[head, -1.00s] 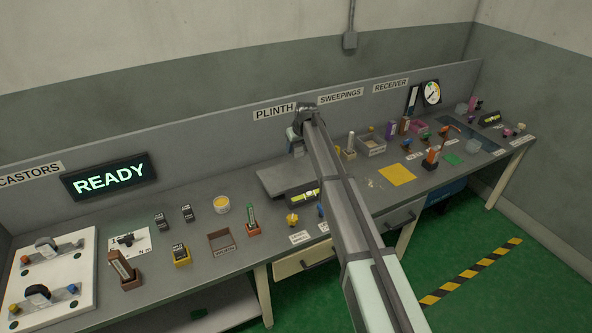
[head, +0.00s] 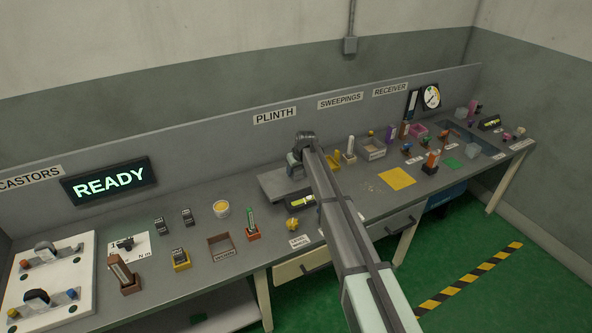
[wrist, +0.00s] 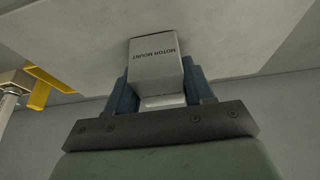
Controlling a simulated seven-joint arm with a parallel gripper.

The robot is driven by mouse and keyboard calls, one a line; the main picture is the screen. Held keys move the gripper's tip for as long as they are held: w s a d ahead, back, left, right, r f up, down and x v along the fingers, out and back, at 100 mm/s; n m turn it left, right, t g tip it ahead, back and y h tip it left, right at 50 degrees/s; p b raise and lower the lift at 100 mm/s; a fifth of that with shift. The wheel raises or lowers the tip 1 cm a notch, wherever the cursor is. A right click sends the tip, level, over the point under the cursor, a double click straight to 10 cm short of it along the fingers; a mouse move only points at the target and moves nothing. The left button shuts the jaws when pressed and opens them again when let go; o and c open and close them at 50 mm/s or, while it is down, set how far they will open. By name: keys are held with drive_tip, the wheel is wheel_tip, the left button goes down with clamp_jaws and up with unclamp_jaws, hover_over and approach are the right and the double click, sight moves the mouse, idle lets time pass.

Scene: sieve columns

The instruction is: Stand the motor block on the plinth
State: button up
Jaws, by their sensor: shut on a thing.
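The plinth (head: 272,183) is a low grey platform at the back of the bench, below the PLINTH sign. My gripper (head: 294,168) is low at its right part, with my forearm crossing in front. In the wrist view my gripper (wrist: 162,85) has its two blue fingers closed on either side of a pale grey block marked MOTOR MOUNT, the motor block (wrist: 155,62). The block's far end is close to a pale grey surface. I cannot tell whether it touches. In the head view the block is mostly hidden by my gripper.
A yellow-green level (head: 303,202) lies in front of the plinth. A yellow bracket (head: 333,160) and a pale post (head: 350,148) stand close to its right; the bracket also shows in the wrist view (wrist: 40,92). The plinth's left part is clear.

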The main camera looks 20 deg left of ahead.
drive_tip(key=o, duration=1.4)
drive_tip(key=shift+f, duration=0.1)
drive_tip(key=v, duration=1.2)
